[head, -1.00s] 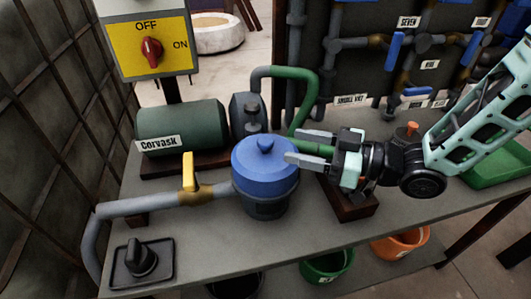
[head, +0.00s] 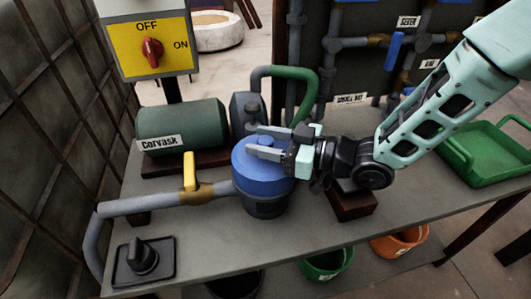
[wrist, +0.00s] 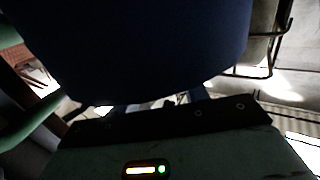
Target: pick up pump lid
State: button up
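The blue pump lid (head: 243,168) sits on top of the dark round pump body (head: 266,207) on the bench. My gripper (head: 254,140) is open, reaching in from the right, with its two fingers over the lid's top. The lid's small knob (head: 266,141) shows between the fingers; I cannot tell whether they touch it. In the wrist view the lid (wrist: 160,50) looks dark blue and fills the upper middle, hiding most of what lies past it.
A green motor labelled Corvask (head: 180,125) stands behind left of the pump. A grey pipe with a yellow-handled valve (head: 189,172) joins its left side. A black knob (head: 143,256) sits front left. A green tray (head: 490,155) is at right.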

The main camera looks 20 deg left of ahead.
jog(key=c, duration=0.8)
jog(key=shift+o, duration=0.2)
jog(key=shift+r, duration=0.1)
